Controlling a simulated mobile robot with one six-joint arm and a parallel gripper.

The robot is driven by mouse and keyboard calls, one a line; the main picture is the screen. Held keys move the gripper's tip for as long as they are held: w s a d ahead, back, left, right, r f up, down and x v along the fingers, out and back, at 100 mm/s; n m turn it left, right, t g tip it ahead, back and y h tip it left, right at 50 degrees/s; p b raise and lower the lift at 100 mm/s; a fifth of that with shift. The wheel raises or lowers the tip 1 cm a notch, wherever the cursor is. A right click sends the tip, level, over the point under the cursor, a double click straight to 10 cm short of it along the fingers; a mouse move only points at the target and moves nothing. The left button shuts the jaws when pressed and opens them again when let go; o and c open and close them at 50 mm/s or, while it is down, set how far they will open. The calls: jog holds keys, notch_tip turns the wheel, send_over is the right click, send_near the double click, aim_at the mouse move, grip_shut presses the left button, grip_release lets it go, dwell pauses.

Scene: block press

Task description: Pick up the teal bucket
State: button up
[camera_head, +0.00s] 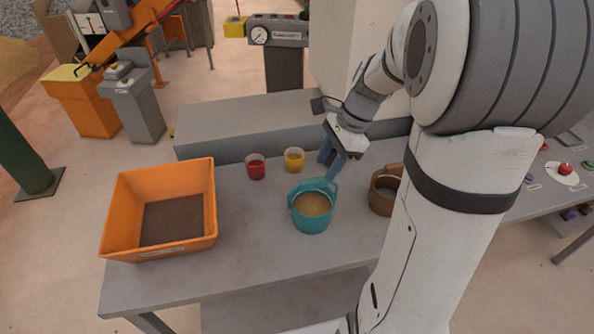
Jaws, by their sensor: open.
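The teal bucket (312,221) stands upright on the grey table, filled with a tan grainy material. Its teal handle arches over the back of its rim. My gripper (331,166) has blue fingers that point down. It is just behind and above the right side of the bucket, close to the handle. The fingers are apart with nothing seen between them. From this view I cannot tell whether a finger touches the handle.
An orange crate (206,203) stands on the grey table (255,262) at the left. A red cup (255,167) and a yellow cup (294,160) stand behind the bucket. A brown bucket (381,203) is to the right, partly hidden by my arm. The table front is clear.

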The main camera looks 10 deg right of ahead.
aim_at(317, 179)
jog(key=shift+w+f+m, duration=0.15)
jog(key=shift+w+m, duration=0.1)
jog(key=shift+m, duration=0.05)
jog(key=shift+a+f, duration=0.1)
jog(key=shift+f, duration=0.25)
jog(key=x, duration=0.7)
jog(key=shift+s+a+r+p, duration=0.2)
jog(key=shift+s+a+p, duration=0.1)
jog(key=shift+p, duration=0.1)
jog(key=shift+c, duration=0.3)
grip_shut()
jog(key=shift+r, duration=0.1)
